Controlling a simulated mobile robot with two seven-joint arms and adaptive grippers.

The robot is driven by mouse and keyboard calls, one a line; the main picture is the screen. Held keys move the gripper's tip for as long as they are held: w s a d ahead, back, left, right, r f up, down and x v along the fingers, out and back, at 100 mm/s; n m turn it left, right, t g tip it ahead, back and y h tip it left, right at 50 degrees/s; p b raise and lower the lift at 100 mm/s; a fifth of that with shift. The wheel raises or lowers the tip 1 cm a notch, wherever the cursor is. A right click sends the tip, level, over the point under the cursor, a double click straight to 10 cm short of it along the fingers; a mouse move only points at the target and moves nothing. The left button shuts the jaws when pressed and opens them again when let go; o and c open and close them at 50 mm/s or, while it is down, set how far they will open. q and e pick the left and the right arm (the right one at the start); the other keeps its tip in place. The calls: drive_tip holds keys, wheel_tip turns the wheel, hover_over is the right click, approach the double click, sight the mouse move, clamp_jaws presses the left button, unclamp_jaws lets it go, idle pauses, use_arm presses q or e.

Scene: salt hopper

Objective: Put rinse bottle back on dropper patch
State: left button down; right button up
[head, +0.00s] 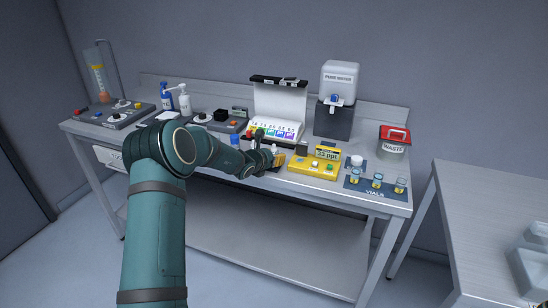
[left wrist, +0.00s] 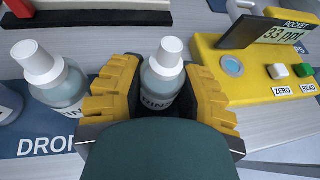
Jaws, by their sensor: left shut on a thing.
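My left gripper (left wrist: 160,98) has its yellow fingers closed around a small clear bottle with a white cap, the rinse bottle (left wrist: 164,72). Its label is partly hidden; the letters "IN" show. The dropper patch (left wrist: 45,146), dark blue with the letters "DROP", lies to the left of the gripper in the left wrist view. A second, similar white-capped bottle (left wrist: 60,86) stands on it, its label partly hidden. In the head view my left gripper (head: 268,157) is at the front of the bench, left of the yellow meter; the patch is mostly hidden there.
The yellow pocket meter (head: 313,166), reading 33 ppt, is close right of the gripper. Behind stands an open case of coloured bottles (head: 277,130). A vials mat (head: 373,188) and a waste bin (head: 394,148) are farther right. Another table (head: 480,220) is at right.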

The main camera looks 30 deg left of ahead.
use_arm(q)
drive_tip(key=c, duration=0.7)
unclamp_jaws()
drive_tip(key=shift+r+p, duration=0.25)
drive_tip(key=shift+p, duration=0.15)
drive_tip(key=v, duration=1.2)
drive_tip(key=shift+f+p, duration=0.1)
drive_tip(key=shift+p, duration=0.2)
